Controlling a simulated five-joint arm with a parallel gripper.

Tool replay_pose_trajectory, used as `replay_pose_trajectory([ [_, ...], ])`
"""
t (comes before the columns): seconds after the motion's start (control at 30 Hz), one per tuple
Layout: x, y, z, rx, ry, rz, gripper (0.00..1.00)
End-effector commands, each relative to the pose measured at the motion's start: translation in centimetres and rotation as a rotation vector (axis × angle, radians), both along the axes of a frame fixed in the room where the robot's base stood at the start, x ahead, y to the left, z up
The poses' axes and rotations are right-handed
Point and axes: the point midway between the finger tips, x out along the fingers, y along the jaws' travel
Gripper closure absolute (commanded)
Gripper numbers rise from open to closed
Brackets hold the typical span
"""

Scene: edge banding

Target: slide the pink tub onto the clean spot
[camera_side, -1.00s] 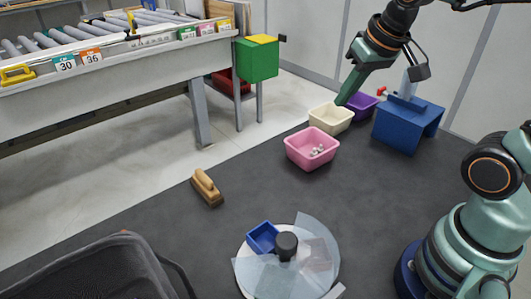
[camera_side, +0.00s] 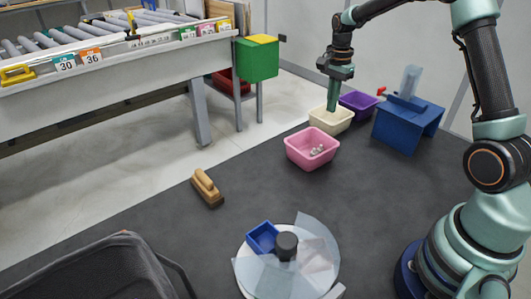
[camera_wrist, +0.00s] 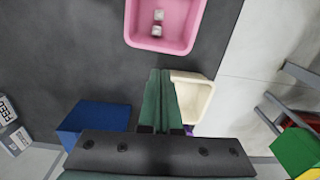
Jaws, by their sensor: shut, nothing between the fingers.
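The pink tub (camera_side: 312,150) stands upright on the dark table, with a few small pale pieces in it. In the wrist view the pink tub (camera_wrist: 165,20) is at the top, cut off by the frame edge. My gripper (camera_side: 331,108) points straight down over the cream tub's area, behind the pink tub, and is apart from it. In the wrist view my gripper (camera_wrist: 160,73) is shut, with its green fingers together and empty, beside the cream tub. I cannot tell its height above the table. I cannot make out a distinct clean spot.
The cream tub (camera_side: 342,119), purple tub (camera_side: 358,104) and blue stand (camera_side: 408,125) crowd the back right. A wooden brush (camera_side: 206,187) lies left. A round white plate (camera_side: 248,280) carries a blue tub (camera_side: 263,238) and dark knob. Dark table between them is bare.

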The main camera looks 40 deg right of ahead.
Motion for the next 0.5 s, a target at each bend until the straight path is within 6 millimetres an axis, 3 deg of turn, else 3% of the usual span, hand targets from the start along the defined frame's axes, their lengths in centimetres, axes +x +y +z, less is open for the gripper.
replay_pose_trajectory([
  [0.23, 0.0, -0.2, -2.2, 0.004, 0.008, -0.018, 1.00],
  [0.5, 0.0, -0.2, -6.9, 0.004, 0.009, -0.016, 1.00],
])
